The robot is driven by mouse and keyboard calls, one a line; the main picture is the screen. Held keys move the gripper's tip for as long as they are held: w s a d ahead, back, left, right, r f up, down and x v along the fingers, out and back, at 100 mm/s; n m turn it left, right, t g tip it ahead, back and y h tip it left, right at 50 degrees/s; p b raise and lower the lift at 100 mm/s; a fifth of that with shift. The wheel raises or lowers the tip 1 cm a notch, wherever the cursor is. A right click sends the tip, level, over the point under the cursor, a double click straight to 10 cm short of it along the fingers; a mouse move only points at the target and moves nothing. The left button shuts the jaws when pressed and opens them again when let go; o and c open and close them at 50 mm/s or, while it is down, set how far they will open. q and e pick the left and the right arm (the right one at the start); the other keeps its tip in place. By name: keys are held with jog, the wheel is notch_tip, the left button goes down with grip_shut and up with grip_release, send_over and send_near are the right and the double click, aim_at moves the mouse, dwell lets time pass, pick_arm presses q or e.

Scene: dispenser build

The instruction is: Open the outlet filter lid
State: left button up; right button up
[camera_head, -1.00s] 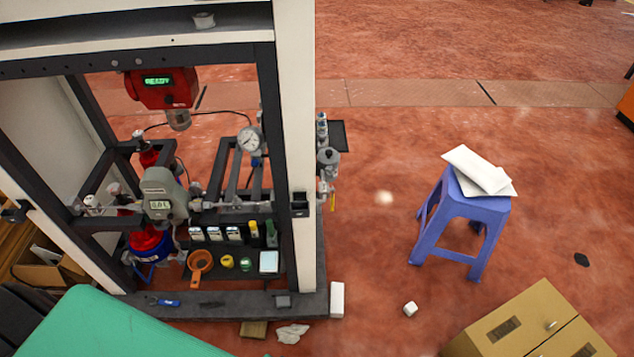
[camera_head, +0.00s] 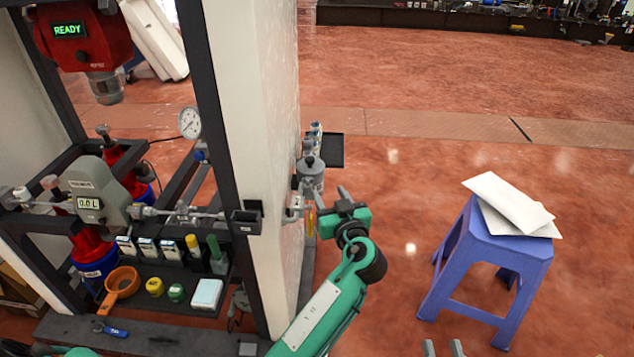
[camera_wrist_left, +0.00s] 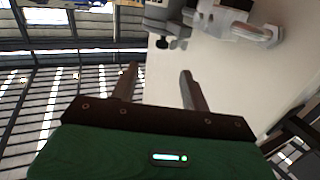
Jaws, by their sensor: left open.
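The outlet filter (camera_head: 311,178) is a grey cylinder on the outer side of the white post, with its lid (camera_head: 311,164) on top; the lid looks closed. My left gripper (camera_head: 329,203) is open and empty, just right of and slightly below the filter. In the left wrist view its two fingers (camera_wrist_left: 158,78) stand apart, with grey fittings (camera_wrist_left: 168,28) and a pale pipe part (camera_wrist_left: 243,25) beyond the tips. Only the fingertips of my right gripper (camera_head: 443,348) show at the bottom edge; they are apart with nothing between them.
The white post (camera_head: 255,120) stands close left of my left arm. A yellow tube (camera_head: 310,221) hangs below the filter, and a dark shelf (camera_head: 330,150) is behind it. A blue stool (camera_head: 490,260) with white sheets (camera_head: 508,203) stands at right. The floor between is clear.

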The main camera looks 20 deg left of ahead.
aim_at(311, 161)
pick_arm(q)
jog(key=x, duration=0.8)
jog(key=r+x, duration=0.1)
jog(key=x, duration=0.3)
jog(key=shift+w+a+b, duration=0.15)
jog(key=shift+a+b, duration=0.25)
jog(key=shift+w+a+n, duration=0.3)
jog(key=shift+w, duration=0.1)
pick_arm(e)
jog(key=shift+w+d+r+t, duration=0.1)
jog(key=shift+d+r+t, duration=0.1)
jog(key=shift+r+t, duration=0.45)
jog(key=shift+w+d+r+t, duration=0.1)
jog(key=shift+d+r+t, duration=0.2)
jog(key=shift+r, duration=0.75)
jog(key=shift+d+r+t, duration=0.15)
jog(key=shift+r+t, duration=0.3)
jog(key=shift+r, duration=0.4)
pick_arm(q)
grip_shut()
pick_arm(e)
jog(key=shift+f, duration=0.1)
